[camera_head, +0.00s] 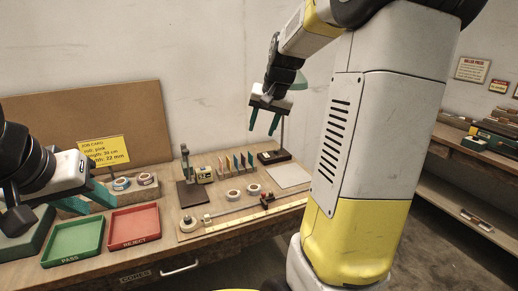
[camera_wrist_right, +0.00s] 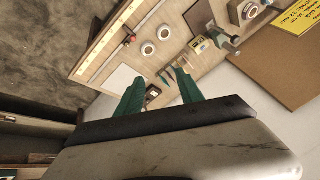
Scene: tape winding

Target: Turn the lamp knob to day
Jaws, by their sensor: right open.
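The desk lamp stands at the back right of the bench in the head view, with a green shade (camera_head: 298,84) partly behind my right arm and a dark base (camera_head: 274,157). The base also shows in the right wrist view (camera_wrist_right: 153,91), just beyond the fingers, with a small reddish spot on it. I cannot make out the knob's setting. My right gripper (camera_head: 263,131) is open and empty, pointing down above the base and apart from it; its fingers show in the right wrist view (camera_wrist_right: 160,78). My left gripper (camera_head: 62,212) looks open and empty near the green tray.
A green PASS tray (camera_head: 73,262) and a red REJECT tray (camera_head: 134,243) stand at the left. Colored upright pieces (camera_head: 236,163), tape rolls (camera_head: 243,191) and a ruler strip (camera_head: 255,219) occupy the middle. A pale sheet (camera_head: 288,176) lies in front of the lamp base.

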